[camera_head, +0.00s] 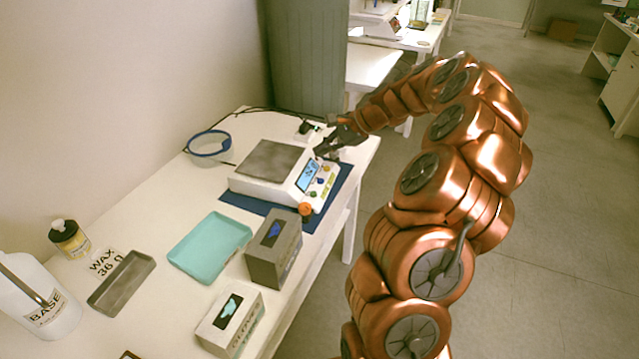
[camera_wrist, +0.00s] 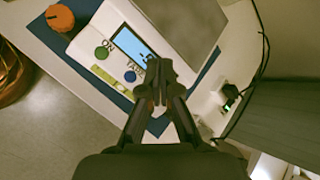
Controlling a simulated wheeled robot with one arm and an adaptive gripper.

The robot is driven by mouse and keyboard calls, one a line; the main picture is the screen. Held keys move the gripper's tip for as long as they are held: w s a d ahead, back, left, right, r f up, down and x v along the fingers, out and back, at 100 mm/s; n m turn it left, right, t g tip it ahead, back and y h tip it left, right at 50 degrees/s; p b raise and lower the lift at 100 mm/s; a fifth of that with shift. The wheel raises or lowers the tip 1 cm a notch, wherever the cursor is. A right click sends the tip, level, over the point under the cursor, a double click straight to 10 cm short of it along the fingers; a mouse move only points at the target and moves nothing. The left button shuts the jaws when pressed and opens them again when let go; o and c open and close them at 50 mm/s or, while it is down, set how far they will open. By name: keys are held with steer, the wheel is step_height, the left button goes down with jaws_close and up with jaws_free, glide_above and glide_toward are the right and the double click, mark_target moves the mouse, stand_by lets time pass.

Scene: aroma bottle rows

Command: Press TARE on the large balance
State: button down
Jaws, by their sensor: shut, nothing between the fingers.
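The large balance (camera_head: 268,161) is white with a grey square pan and stands on a blue mat (camera_head: 240,203) on the bench. Its lit display (camera_head: 306,176) faces the front. In the wrist view, the panel has a green ON button (camera_wrist: 102,52) and a blue button (camera_wrist: 130,76) with a partly covered label that seems to read TARE. My gripper (camera_head: 322,152) is over the panel's far end. In the wrist view my gripper (camera_wrist: 158,70) is shut and empty, its tips just right of the blue button and display (camera_wrist: 128,46). I cannot tell whether they touch the panel.
An orange knob (camera_head: 304,209) sits at the balance's near corner. A grey box (camera_head: 273,250), a teal tray (camera_head: 210,246) and a glove box (camera_head: 230,320) stand nearer. A grey cabinet (camera_head: 308,55) rises beyond the bench.

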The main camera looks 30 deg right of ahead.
steer(key=b, duration=0.2)
glide_above(323, 181)
step_height(323, 181, down, 4)
steer(key=shift+f, duration=0.25)
steer(key=shift+f+b, duration=0.45)
steer(key=shift+f, duration=0.8)
steer(key=shift+f, duration=0.1)
steer(key=shift+w+f, duration=0.1)
steer(key=shift+f, duration=0.2)
steer(key=shift+f, duration=0.4)
stand_by(0.8)
steer(key=shift+r, duration=0.1)
steer(key=shift+r+p, duration=0.5)
steer(key=shift+r, duration=0.25)
